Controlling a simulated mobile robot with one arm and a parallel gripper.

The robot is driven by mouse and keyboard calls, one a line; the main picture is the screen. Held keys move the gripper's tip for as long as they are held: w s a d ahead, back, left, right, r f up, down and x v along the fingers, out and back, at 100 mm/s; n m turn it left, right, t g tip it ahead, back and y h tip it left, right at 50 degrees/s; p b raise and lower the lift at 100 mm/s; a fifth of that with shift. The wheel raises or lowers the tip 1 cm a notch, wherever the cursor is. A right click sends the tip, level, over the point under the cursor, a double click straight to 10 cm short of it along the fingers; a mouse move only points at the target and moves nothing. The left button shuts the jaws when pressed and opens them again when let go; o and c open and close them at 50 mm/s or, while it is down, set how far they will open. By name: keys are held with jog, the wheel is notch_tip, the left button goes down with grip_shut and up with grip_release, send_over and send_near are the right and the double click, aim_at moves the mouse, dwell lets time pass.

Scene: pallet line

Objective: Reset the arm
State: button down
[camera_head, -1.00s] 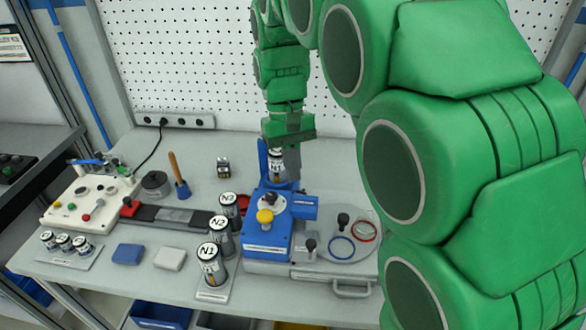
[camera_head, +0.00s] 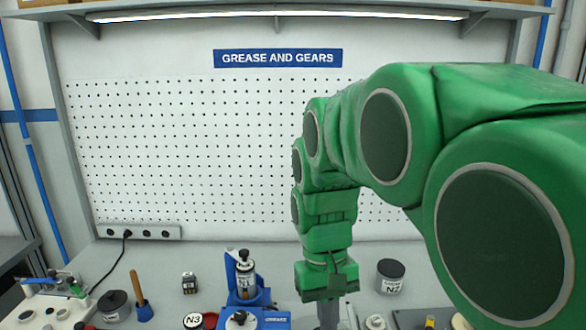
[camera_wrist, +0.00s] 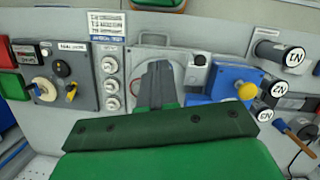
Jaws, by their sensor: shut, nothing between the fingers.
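My gripper (camera_head: 328,315) points down over the bench, right of the blue grease machine (camera_head: 272,318). Its fingers are cut off by the lower edge of the head view. In the wrist view my gripper (camera_wrist: 157,85) shows shut, with nothing between its fingers. A dark-topped canister (camera_head: 246,278) stands upright in the blue holder at the back of the machine. The green arm reaches in from the right side of the head view. The blue machine (camera_wrist: 228,80) lies right of the fingers in the wrist view.
A dark-lidded jar (camera_head: 390,268) stands right of my gripper. The pegboard (camera_head: 200,150) rises behind the bench.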

jog(key=s+d+f+m, duration=0.1)
jog(key=s+d, duration=0.3)
jog(key=s, duration=0.4)
jog(key=s+d+f+m, duration=0.2)
jog(key=s+d+f, duration=0.2)
jog(key=s, duration=0.5)
jog(key=shift+d+f+t+y, duration=0.3)
jog(key=shift+d+t+y, duration=0.1)
jog(key=shift+d, duration=0.2)
